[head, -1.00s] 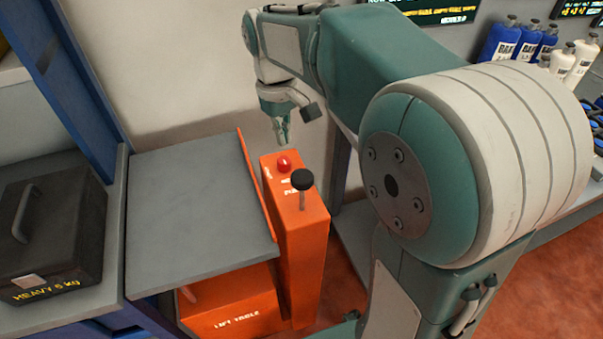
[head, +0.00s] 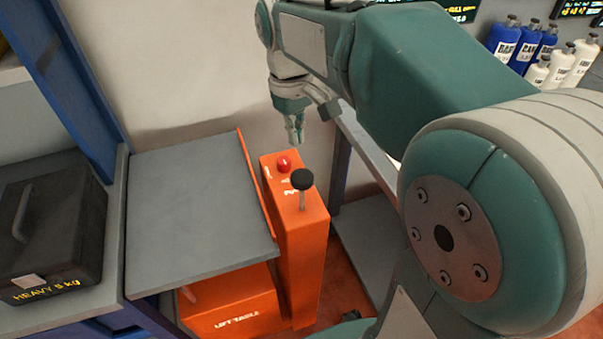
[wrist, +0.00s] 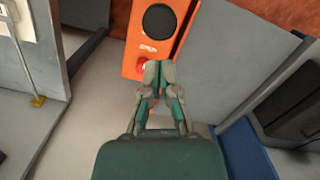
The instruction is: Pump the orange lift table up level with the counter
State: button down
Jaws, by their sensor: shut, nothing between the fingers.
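The orange lift table (head: 235,313) stands at the middle left of the head view, with a flat grey top (head: 195,215). That top looks close to level with the counter (head: 75,298) on its left. An orange column at the top's right side carries a red button (head: 284,163) and a black-knobbed pump handle (head: 302,180). The knob (wrist: 159,20) also shows in the wrist view, and the fingers partly cover the red button (wrist: 142,66). My gripper (head: 297,140) is shut and empty, pointing down behind and above the column, apart from the knob in the head view.
A black case (head: 50,235) marked heavy 5 kg sits on the left counter. A blue post (head: 75,75) rises behind it. Several blue and white bottles (head: 525,45) stand at the upper right. A grey low shelf (head: 365,240) lies right of the column.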

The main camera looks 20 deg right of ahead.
aim_at(300, 174)
jog(key=shift+s+d+f, duration=0.1)
jog(key=shift+s+f, duration=0.05)
jog(key=shift+f, duration=1.6)
jog(key=shift+s+f, duration=0.15)
jog(key=shift+f, duration=1.6)
jog(key=shift+f, duration=0.15)
notch_tip(300, 174, down, 8)
jog(key=shift+f, duration=0.15)
jog(key=shift+w+a+r, duration=0.2)
jog(key=shift+w, duration=0.3)
jog(key=shift+w+a+r, duration=0.15)
jog(key=shift+w+r, duration=0.05)
jog(key=shift+w, duration=0.25)
jog(key=shift+w+a+r, duration=0.2)
jog(key=shift+w, duration=0.3)
jog(key=shift+r, duration=0.1)
notch_tip(300, 174, up, 12)
jog(key=w, duration=0.1)
jog(key=shift+a, duration=0.25)
